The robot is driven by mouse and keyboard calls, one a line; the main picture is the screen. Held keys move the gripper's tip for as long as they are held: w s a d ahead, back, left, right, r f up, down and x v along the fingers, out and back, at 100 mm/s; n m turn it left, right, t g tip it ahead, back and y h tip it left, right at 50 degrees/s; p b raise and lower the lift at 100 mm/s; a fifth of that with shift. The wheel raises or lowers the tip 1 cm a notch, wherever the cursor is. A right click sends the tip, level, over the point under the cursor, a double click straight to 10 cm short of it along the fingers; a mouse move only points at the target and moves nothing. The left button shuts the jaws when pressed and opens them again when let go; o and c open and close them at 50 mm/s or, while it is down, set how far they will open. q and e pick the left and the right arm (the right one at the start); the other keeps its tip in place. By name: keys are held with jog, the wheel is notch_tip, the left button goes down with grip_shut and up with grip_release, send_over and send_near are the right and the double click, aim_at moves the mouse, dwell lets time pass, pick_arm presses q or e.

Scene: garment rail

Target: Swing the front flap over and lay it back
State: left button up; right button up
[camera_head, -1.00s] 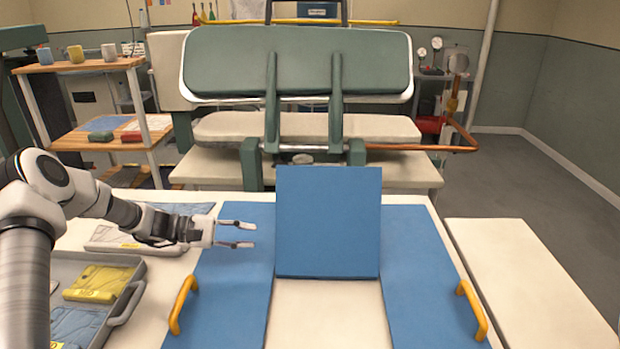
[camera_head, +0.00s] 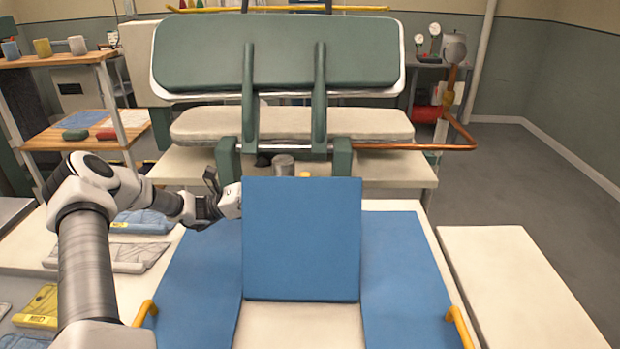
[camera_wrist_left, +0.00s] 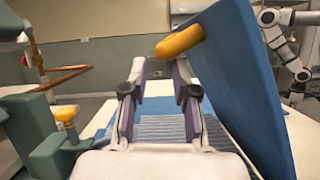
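The front flap (camera_head: 302,240) is a square blue panel standing up at the middle of the board, leaning slightly back. In the left wrist view the flap (camera_wrist_left: 245,75) rises along the right side, with a yellow handle (camera_wrist_left: 181,41) near its top. My left gripper (camera_wrist_left: 160,66) is open and empty on the flap's far side. Its right finger is close to the handle; I cannot tell whether they touch. In the head view the flap's left edge hides the fingertips. Part of a white arm shows at the wrist view's upper right, but no right gripper is visible.
Blue side panels (camera_head: 405,270) lie flat beside the flap, with yellow handles (camera_head: 459,326) at the front. A green-padded press (camera_head: 278,55) stands behind. Folded cloths (camera_head: 143,222) lie on the left. A bare cream table (camera_head: 520,285) is at the right.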

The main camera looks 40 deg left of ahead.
aim_at(294, 182)
pick_arm(q)
jog(key=x, duration=0.3)
jog(key=shift+s+d+r, duration=0.15)
jog(key=shift+d+r, duration=0.2)
jog(key=shift+d, duration=0.1)
jog(key=shift+w+d+r+p, duration=0.2)
jog(key=shift+w+d+p, duration=0.2)
jog(key=shift+w+d, duration=0.55)
jog(key=shift+s+a, duration=0.15)
jog(key=shift+a, duration=0.05)
grip_shut()
jog(key=shift+r, duration=0.1)
